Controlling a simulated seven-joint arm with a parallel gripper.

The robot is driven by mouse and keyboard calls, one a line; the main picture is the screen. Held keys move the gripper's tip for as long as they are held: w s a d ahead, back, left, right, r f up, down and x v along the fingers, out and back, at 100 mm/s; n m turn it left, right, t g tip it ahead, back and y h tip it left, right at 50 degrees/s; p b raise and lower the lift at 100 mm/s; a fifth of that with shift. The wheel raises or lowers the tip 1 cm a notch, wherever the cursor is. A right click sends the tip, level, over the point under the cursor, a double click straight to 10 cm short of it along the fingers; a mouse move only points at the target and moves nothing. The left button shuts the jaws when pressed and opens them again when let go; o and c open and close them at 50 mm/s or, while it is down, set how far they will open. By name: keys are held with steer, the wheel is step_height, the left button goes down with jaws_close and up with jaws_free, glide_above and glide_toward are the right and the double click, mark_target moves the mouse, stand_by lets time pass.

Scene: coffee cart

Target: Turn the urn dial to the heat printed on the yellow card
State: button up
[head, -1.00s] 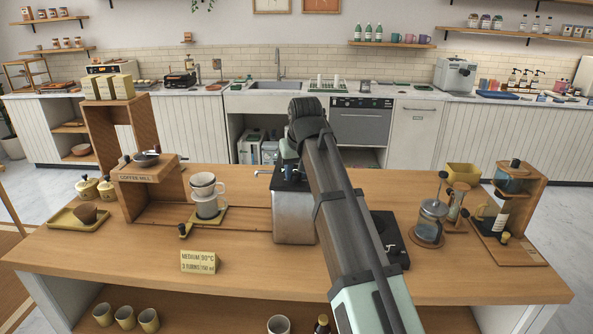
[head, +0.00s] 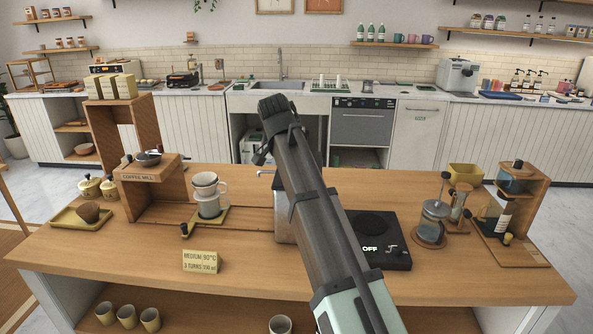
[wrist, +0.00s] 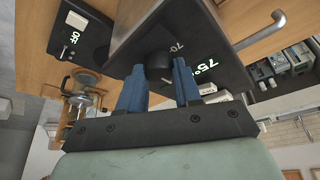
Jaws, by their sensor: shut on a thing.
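The urn (head: 283,222) is a metal box with a dark top in the middle of the cart, mostly hidden behind my arm in the head view. In the wrist view the blue fingers of my gripper (wrist: 159,75) are shut on the round black urn dial (wrist: 158,65), one on each side. A "70" mark shows beside the dial, and a lit readout (wrist: 204,72) shows 75°, its right end partly unclear. The yellow card (head: 202,262) stands at the front of the cart and reads MEDIUM, 90°C, 3 TURNS/100 ml.
A black hot plate (head: 378,238) reading OFF stands right of the urn. A French press (head: 433,222) stands farther right. A white dripper and cup (head: 208,197) stand to the left, by the coffee mill (head: 150,172). The urn's metal spout (wrist: 268,28) sticks out near my gripper.

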steer(key=m, duration=0.2)
steer(key=m+g+h, duration=0.1)
steer(key=m, duration=0.2)
steer(key=shift+w+a+g, duration=0.1)
steer(key=shift+w+g, duration=0.1)
steer(key=shift+g, duration=0.1)
steer(key=shift+m+h, duration=0.3)
steer(key=shift+m, duration=0.1)
steer(key=o, duration=1)
steer(key=shift+o, duration=0.2)
steer(key=shift+r, duration=0.1)
steer(key=v, duration=0.7)
steer(key=shift+r, duration=0.15)
